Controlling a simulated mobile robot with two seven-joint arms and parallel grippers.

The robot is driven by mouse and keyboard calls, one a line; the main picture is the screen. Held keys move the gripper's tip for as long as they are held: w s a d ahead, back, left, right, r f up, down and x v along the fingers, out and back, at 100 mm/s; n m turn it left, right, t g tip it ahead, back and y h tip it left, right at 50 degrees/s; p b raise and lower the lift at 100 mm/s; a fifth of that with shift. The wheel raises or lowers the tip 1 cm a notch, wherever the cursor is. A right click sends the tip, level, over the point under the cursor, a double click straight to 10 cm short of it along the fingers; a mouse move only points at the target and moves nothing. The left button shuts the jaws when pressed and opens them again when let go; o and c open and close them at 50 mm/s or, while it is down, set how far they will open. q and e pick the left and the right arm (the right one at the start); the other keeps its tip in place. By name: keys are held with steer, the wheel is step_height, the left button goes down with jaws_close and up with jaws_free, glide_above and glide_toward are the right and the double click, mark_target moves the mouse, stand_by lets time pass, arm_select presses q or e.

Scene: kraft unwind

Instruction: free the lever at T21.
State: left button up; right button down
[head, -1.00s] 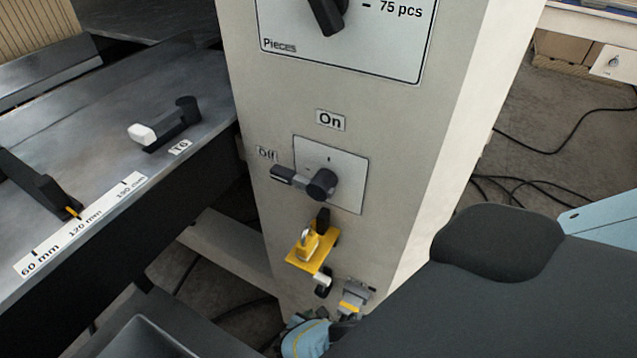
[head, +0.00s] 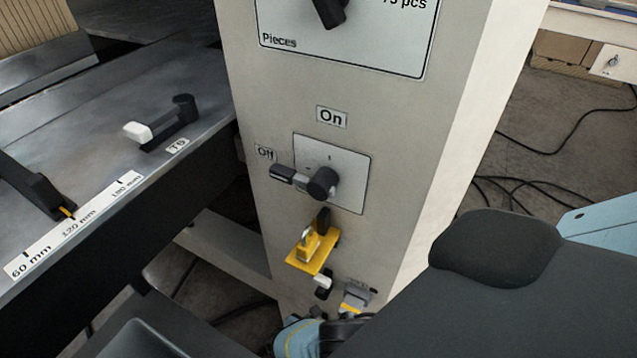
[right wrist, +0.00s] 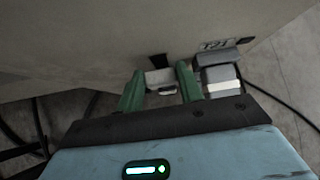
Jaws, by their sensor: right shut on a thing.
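The lever, black with a pale tip, shows low on the grey column (head: 400,130) in the head view (head: 322,283). In the right wrist view its pale end (right wrist: 160,78) lies between my two green fingers. My right gripper (right wrist: 160,88) is shut on this lever. In the head view only the blue body (head: 300,338) of the right gripper shows, at the bottom below the lever; its fingers cannot be made out. The T21 label (right wrist: 218,45) shows turned round, right of the lever, above a grey block (right wrist: 218,78). My left gripper is not in view.
A yellow plate with a padlock (head: 312,250) hangs just above the lever. The grey block with a yellow stripe (head: 357,295) is close on its right. A rotary switch (head: 322,182) sits higher, its handle towards Off. A machine table (head: 100,160) stands left.

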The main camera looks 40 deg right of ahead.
steer(key=shift+w+a+f+n+g+h+b, duration=0.4)
steer(key=shift+w+g+b, duration=0.3)
steer(key=shift+b, duration=1.1)
steer(key=shift+w+a+f+n+g+h+b, duration=0.3)
steer(key=shift+w+n+g+b, duration=0.35)
steer(key=shift+b, duration=1.2)
steer(key=shift+w+a+f+n+g+h+b, duration=0.2)
steer(key=shift+w+n+g+h+b, duration=0.35)
steer(key=shift+b, duration=1.25)
steer(key=shift+g, duration=0.3)
steer(key=c, duration=0.9)
jaws_free()
steer(key=shift+w+r, duration=0.1)
steer(key=shift+p+v, duration=0.4)
steer(key=shift+v, duration=3.5)
